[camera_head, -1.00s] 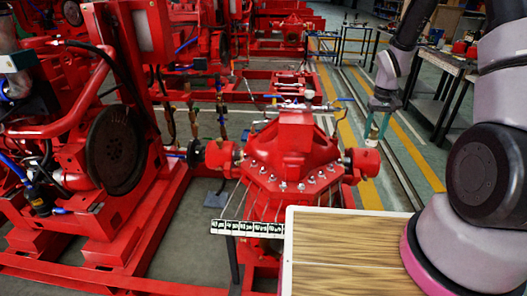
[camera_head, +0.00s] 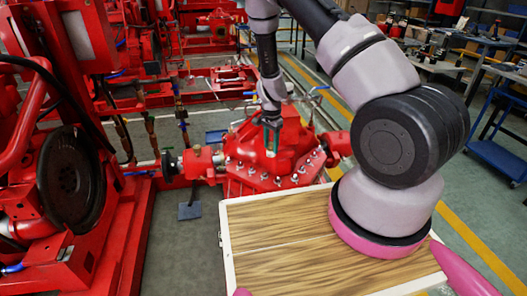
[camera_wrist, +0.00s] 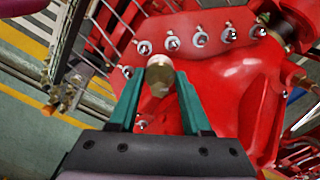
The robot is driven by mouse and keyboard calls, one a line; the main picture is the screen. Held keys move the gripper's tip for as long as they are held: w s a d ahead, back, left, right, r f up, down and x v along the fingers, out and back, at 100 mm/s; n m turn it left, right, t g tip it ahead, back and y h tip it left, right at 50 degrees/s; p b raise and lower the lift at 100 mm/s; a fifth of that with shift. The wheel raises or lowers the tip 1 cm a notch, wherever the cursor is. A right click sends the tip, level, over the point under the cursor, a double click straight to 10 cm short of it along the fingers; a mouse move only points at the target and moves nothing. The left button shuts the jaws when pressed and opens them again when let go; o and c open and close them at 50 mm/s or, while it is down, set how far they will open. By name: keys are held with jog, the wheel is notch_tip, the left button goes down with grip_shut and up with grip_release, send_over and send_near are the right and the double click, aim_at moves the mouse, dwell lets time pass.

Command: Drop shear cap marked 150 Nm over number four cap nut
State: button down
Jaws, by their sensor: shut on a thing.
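My gripper (camera_wrist: 160,90) has two green fingers shut on a small pale, brass-toned cap (camera_wrist: 159,73), taken to be the shear cap. Its marking cannot be read. A row of cap nuts (camera_wrist: 200,38) on washers runs along the casing flange beyond the fingertips. The cap appears apart from them and overlaps the row's left end in the wrist view. I cannot tell which nut is number four.
A wood-topped board with a white rim (camera_head: 226,250) lies in front of the pump. A red engine frame with a dark flywheel (camera_head: 77,178) stands at left. Thin rods (camera_wrist: 103,30) stick out beside the flange. Workbenches (camera_head: 440,62) stand at back right.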

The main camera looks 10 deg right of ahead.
jog(key=f+m, duration=0.1)
jog(key=w+a+f+m, duration=0.2)
jog(key=f+m, duration=0.1)
jog(key=shift+w, duration=0.1)
jog(key=shift+a+f, duration=0.1)
send_over(265, 172)
jog(key=shift+w+a+f, duration=0.1)
jog(key=shift+f, duration=2.6)
jog(key=shift+f, duration=0.15)
jog(key=shift+f, duration=1)
jog(key=shift+c, duration=1.4)
grip_release()
